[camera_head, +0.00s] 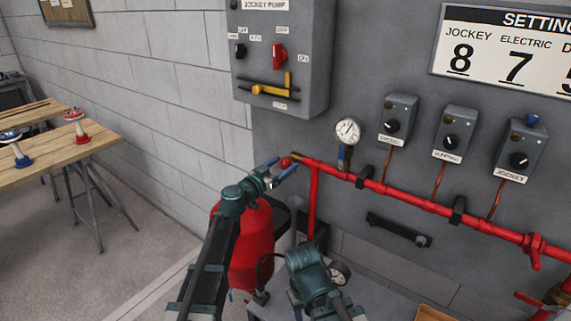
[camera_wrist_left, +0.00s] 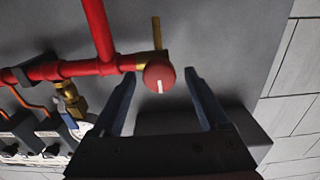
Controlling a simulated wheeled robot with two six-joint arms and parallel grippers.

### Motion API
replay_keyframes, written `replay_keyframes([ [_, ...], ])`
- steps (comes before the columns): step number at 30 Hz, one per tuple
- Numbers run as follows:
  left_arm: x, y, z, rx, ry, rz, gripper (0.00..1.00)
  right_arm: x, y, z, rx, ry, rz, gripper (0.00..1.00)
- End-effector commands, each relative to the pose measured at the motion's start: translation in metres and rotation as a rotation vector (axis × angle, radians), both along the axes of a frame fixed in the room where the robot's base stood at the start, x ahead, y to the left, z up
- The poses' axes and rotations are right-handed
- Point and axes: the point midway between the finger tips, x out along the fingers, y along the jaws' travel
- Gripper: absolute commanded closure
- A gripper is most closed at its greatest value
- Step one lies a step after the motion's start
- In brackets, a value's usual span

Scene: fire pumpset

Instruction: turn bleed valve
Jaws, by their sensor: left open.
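The bleed valve shows as a small round red knob (camera_head: 286,162) at the left end of the red pipe. In the left wrist view the knob (camera_wrist_left: 160,76) has a white mark on its face, and a brass stem stands beside it. My left gripper (camera_head: 281,168) is open at the pipe's end. In the left wrist view its two fingers (camera_wrist_left: 160,82) lie on either side of the knob, with a gap visible on both sides. Whether the fingertips reach as deep as the knob, I cannot tell. My right gripper cannot be made out.
The red pipe (camera_head: 400,193) runs right along the grey panel, under a pressure gauge (camera_head: 348,131) and three switch boxes. The jockey pump box (camera_head: 281,50) hangs above. A red tank (camera_head: 252,245) stands below my left gripper. A wooden table (camera_head: 60,150) is at left.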

Motion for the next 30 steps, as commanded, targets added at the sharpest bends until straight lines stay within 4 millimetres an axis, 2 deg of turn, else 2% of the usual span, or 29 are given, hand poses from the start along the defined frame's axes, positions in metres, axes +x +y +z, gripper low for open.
replay_keyframes([
  [1,0.0065,-0.0037,0.0,0.0,0.0,-0.001,0.22,0.0,0.0,0.0,0.0,0.0,0.0,0.5],
  [6,0.0128,-0.0096,0.0,0.0,0.0,-0.001,0.22,0.0,0.0,0.0,0.0,0.0,0.0,0.5],
  [16,0.0135,-0.0104,0.0,0.0,0.0,0.0,0.24,0.0,0.0,0.0,0.0,0.0,0.0,0.5],
  [27,0.0134,-0.0102,0.0,0.0,0.0,-0.001,0.91,0.0,0.0,0.0,0.0,0.0,0.0,0.5],
  [29,0.0134,-0.0102,0.0,0.0,0.0,-0.001,1.0,0.0,0.0,0.0,0.0,0.0,0.0,0.5],
  [30,0.0134,-0.0102,0.0,0.0,0.0,-0.001,1.0,0.0,0.0,0.0,0.0,0.0,0.0,0.5],
])
